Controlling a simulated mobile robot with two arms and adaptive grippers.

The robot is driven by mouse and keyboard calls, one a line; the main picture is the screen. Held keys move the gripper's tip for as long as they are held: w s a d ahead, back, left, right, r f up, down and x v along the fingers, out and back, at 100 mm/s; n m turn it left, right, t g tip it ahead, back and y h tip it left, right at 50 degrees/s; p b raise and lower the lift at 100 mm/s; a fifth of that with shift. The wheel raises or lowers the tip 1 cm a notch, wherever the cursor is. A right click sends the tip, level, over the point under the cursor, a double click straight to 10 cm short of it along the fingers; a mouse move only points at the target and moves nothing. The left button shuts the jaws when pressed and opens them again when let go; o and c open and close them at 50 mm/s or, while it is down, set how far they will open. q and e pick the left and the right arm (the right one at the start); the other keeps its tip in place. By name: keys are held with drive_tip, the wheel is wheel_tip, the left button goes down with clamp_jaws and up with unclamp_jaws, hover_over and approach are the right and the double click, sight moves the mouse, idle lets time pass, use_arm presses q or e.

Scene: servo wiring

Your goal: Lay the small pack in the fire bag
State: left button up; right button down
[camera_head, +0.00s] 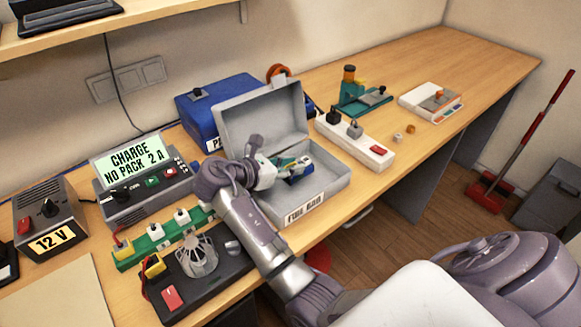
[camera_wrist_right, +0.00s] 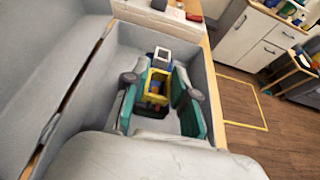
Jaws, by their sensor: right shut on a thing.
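The fire bag (camera_head: 337,188) is a grey open case with its lid raised at the back and a label on its front wall. It also shows in the wrist view (camera_wrist_right: 208,75). My right gripper (camera_head: 290,166) reaches into the bag from the left. In the wrist view its teal fingers (camera_wrist_right: 158,104) are shut on the small pack (camera_wrist_right: 158,78), a dark body with a yellow frame and a pale block at its far end. The pack is inside the bag's walls. I cannot tell whether it touches the floor. My left gripper is out of view.
The charger (camera_head: 144,190) with a green display stands left of the bag. A white power strip (camera_head: 365,147) lies right of it, and a blue box (camera_head: 220,108) stands behind. A green terminal strip (camera_head: 160,238) lies near my right forearm.

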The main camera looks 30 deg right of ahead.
drive_tip(key=shift+f, duration=0.4)
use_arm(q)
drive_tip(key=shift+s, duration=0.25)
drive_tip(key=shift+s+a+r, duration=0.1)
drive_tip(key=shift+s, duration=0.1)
use_arm(e)
drive_tip(key=shift+f+p, duration=0.35)
drive_tip(key=shift+f, duration=0.25)
drive_tip(key=c, duration=0.9)
unclamp_jaws()
drive_tip(key=shift+c, duration=0.2)
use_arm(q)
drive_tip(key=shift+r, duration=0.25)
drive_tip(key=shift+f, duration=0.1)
